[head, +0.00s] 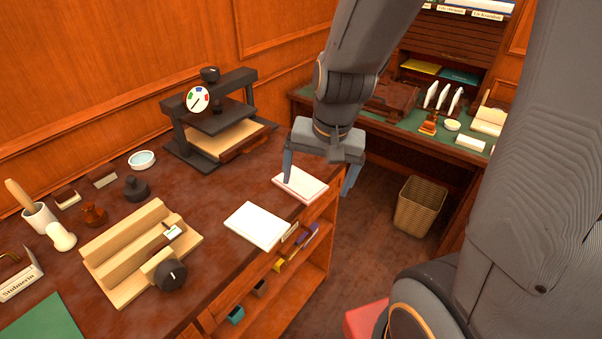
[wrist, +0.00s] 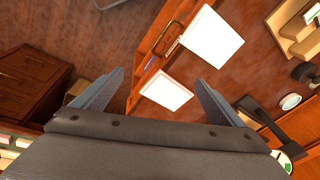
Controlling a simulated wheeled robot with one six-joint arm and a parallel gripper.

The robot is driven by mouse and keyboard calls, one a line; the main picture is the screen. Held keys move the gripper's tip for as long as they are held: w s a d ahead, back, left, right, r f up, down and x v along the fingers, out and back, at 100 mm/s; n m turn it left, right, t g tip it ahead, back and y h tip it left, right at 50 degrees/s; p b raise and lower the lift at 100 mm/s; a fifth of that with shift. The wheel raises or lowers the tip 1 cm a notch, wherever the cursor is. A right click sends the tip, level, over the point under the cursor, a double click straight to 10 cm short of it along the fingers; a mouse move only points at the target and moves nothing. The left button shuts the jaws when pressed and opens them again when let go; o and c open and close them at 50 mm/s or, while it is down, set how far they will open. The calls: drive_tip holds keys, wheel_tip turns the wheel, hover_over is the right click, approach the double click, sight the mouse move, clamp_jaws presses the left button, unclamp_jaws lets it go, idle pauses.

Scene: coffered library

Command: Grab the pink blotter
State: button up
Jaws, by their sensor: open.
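A pale pad with a pinkish edge, which looks like the pink blotter (head: 300,186), lies flat near the right edge of the dark desk. My gripper (head: 318,184) is above it, fingers pointing down, open and empty. In the head view the left finger overlaps the pad's left part and the right finger hangs past the desk edge. In the wrist view the blotter (wrist: 166,91) shows between and beyond the open fingers (wrist: 159,78). It looks nearly white there. Whether a finger touches it I cannot tell.
A second, white pad (head: 258,226) lies just nearer on the desk. A black press with a dial (head: 213,120) stands at the back left. A wooden jig (head: 140,250) and several small tools fill the left. Shelves open below the edge; a wicker basket (head: 420,205) stands on the floor.

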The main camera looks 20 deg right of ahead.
drive_tip(key=w+f+m, duration=0.1)
drive_tip(key=w+m, duration=0.3)
drive_tip(key=m, duration=0.6)
drive_tip(key=m+t+y, duration=0.1)
drive_tip(key=m+y, duration=0.1)
drive_tip(key=m, duration=1)
approach(300, 181)
drive_tip(key=shift+s+a+r, duration=0.25)
drive_tip(key=shift+s+a, duration=0.1)
drive_tip(key=shift+s, duration=0.2)
drive_tip(key=shift+w+d+f+m, duration=0.1)
drive_tip(key=shift+w+m, duration=0.15)
drive_tip(key=shift+m, duration=0.3)
drive_tip(key=shift+w+d+f+m, duration=0.15)
drive_tip(key=shift+w+m, duration=0.1)
drive_tip(key=shift+m, duration=0.3)
drive_tip(key=b+x, duration=0.3)
drive_tip(key=x, duration=0.4)
drive_tip(key=shift+f, duration=0.35)
drive_tip(key=c, duration=1.2)
